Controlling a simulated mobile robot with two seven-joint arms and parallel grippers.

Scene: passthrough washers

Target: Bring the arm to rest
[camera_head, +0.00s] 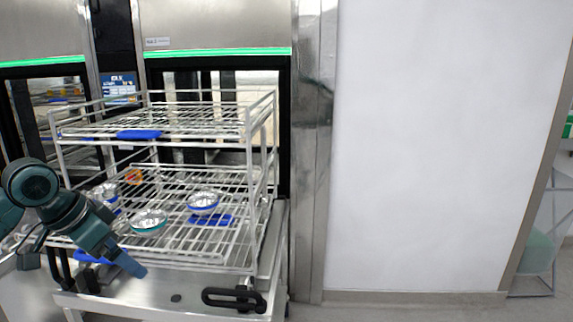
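My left arm comes in from the left, dark teal. Its gripper (128,262) hangs over the front left edge of the wire rack (200,262), in front of the lower shelf. Only a blue-teal tip shows clearly, so I cannot tell whether it is open or shut, and no held object can be made out. My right gripper is not in view.
The two-level rack stands on a steel cart (180,302) with a black handle (235,298), before the washers. Bowls (150,220) (203,203) sit on its lower level, and another metal item (105,190) lies at left. White wall and clear floor are to the right.

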